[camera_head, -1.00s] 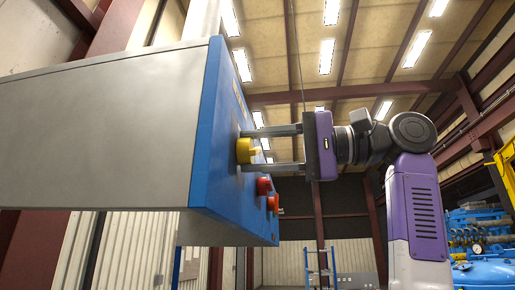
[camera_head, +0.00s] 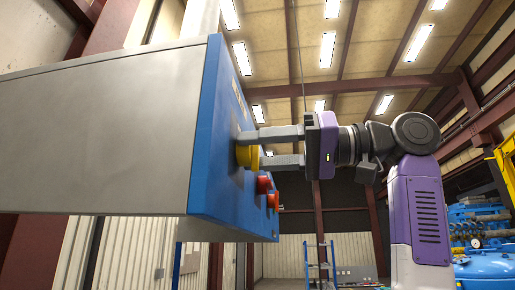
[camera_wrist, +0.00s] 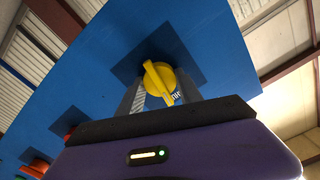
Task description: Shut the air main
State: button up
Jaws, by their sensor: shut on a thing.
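A yellow rotary knob (camera_head: 247,157) sits on the blue front panel (camera_head: 206,120) of a grey control box. My gripper (camera_head: 254,149) reaches in from the right with its two fingers on the knob, shut on it. The fingers partly hide the knob in the head view. In the wrist view the knob (camera_wrist: 160,82) shows a raised yellow bar, tilted, on a dark square plate, with my gripper's fingers (camera_wrist: 160,97) on either side. Part of a white label by the knob shows, too little to read. No thing marked as the air main can be made out.
Red buttons (camera_head: 264,185) stick out of the panel just below the knob. The grey box (camera_head: 100,130) fills the left of the head view. A blue tank with pipes (camera_head: 485,265) stands at the far right. A blue ladder (camera_head: 320,265) stands in the background.

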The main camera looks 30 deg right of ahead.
jog(key=shift+n, duration=0.9)
jog(key=shift+f, duration=0.1)
jog(key=o, duration=1.4)
jog(key=shift+c, duration=0.2)
jog(key=b+v, duration=0.2)
jog(key=v, duration=0.6)
